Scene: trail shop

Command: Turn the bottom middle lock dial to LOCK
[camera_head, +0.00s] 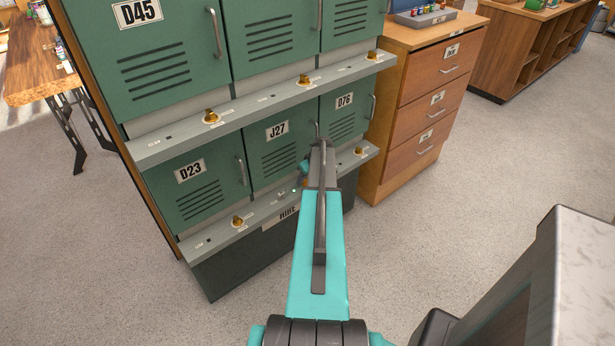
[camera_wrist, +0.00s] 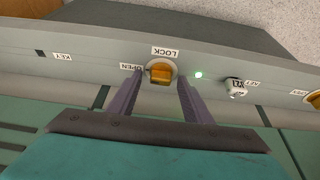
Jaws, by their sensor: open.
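The bottom middle lock dial (camera_wrist: 160,72) is a brass-orange knob on the grey strip in the wrist view. The LOCK label (camera_wrist: 165,51) is above it and the OPEN label (camera_wrist: 118,67) is to its left in the picture. My gripper (camera_wrist: 159,79) is open, with one finger on each side of the dial. I cannot tell whether the fingers touch it. The knob's pointing direction is not clear.
A small lit green lamp (camera_wrist: 198,75) and a key switch (camera_wrist: 236,88) sit right of the dial. Neighbouring dials show under D23 (camera_head: 237,221) and D76 (camera_head: 360,151). A wooden drawer cabinet (camera_head: 425,105) stands right of the lockers. Grey floor is open in front.

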